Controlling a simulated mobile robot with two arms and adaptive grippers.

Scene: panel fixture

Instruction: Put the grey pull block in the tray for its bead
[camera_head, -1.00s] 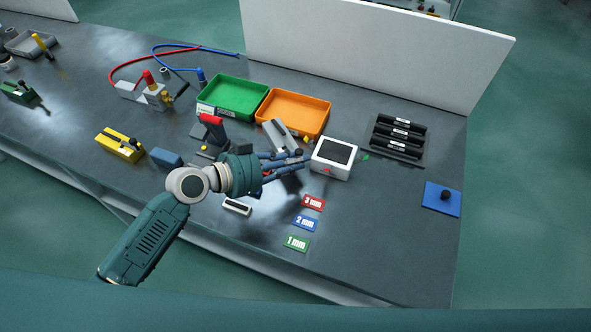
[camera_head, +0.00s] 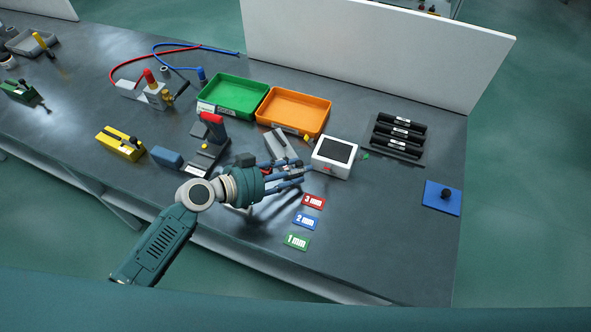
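The grey pull block (camera_head: 282,145) is a long grey piece with a darker stripe, tilted in the picture, in front of the orange tray (camera_head: 267,110). My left gripper (camera_head: 300,172) is at the block's near end. Its fingers lie around that end and appear closed on it, though they hide the contact and the end itself. The block appears held above the table. The green tray (camera_head: 207,103) stands left of the orange one. I cannot make out a bead on the block. My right gripper is not in view.
A white box with a dark top (camera_head: 334,158) stands close right of my fingers. Red (camera_head: 313,201), blue (camera_head: 306,221) and green (camera_head: 297,241) thickness labels lie in front. A red-topped fixture (camera_head: 212,125) stands left.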

